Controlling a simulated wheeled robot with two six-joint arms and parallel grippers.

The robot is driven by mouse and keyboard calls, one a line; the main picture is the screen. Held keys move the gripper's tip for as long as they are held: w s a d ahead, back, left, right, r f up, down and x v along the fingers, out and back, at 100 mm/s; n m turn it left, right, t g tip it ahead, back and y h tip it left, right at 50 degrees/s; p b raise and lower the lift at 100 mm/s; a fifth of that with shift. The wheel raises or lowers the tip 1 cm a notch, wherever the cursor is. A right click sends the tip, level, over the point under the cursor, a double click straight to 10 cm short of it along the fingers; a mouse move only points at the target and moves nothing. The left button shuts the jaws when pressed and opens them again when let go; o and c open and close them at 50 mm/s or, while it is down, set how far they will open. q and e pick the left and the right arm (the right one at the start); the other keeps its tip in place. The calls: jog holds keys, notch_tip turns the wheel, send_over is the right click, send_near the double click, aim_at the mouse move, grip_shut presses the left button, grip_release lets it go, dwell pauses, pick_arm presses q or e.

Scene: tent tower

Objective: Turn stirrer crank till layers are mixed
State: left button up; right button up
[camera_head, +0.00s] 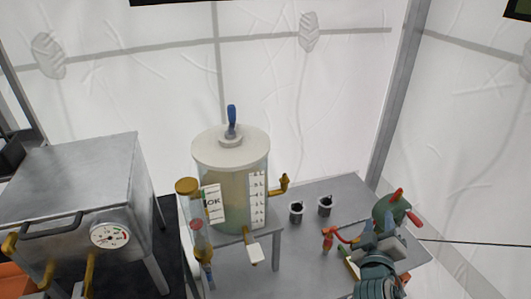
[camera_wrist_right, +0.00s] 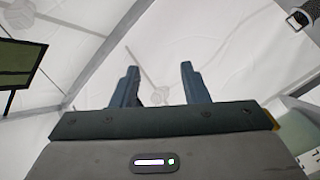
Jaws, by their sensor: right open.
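A clear cylindrical tank (camera_head: 234,190) with a pale lid stands on a grey stand. Its contents look cloudy yellowish. A blue upright handle (camera_head: 232,117), which looks like the stirrer crank, rises from the middle of the lid. My right gripper (camera_head: 385,238) is at the lower right, well apart from the tank and handle. In the right wrist view its two fingers (camera_wrist_right: 154,85) are spread with nothing between them. My left gripper is in neither view.
A brass tap (camera_head: 281,185) juts from the tank's right side. Two small dark cups (camera_head: 297,213) stand on the table (camera_head: 343,190). A green device (camera_head: 391,209) with red handles is beside my right gripper. A metal cabinet with a gauge (camera_head: 110,235) stands left.

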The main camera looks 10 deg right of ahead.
jog(key=w+a+r+n+t+y, duration=0.4)
jog(key=a+r+n+t+y, duration=0.15)
jog(key=r+n, duration=0.4)
jog(key=w+a+r+n+t+y, duration=0.45)
jog(key=a+r+n, duration=0.25)
jog(key=r+n, duration=0.3)
jog(key=n+g+y, duration=1)
jog(key=n+g, duration=0.1)
jog(key=n, duration=0.8)
send_near(234, 107)
jog(key=shift+s+a+r, duration=0.15)
jog(key=shift+a+r, duration=0.1)
jog(key=shift+r, duration=0.25)
jog(key=shift+f+h, duration=0.15)
jog(key=shift+h, duration=0.45)
jog(key=shift+w+a, duration=0.15)
jog(key=shift+w, duration=0.2)
jog(key=shift+w+a+p, duration=0.2)
jog(key=shift+w+p, duration=0.1)
jog(key=shift+p, duration=0.15)
jog(key=p+x, duration=0.4)
jog(key=x, duration=0.4)
jog(key=shift+w+a, duration=0.15)
jog(key=shift+a, duration=0.05)
jog(key=shift+w+a+f, duration=0.15)
jog(key=shift+w+a, duration=0.2)
jog(key=shift+w, duration=0.15)
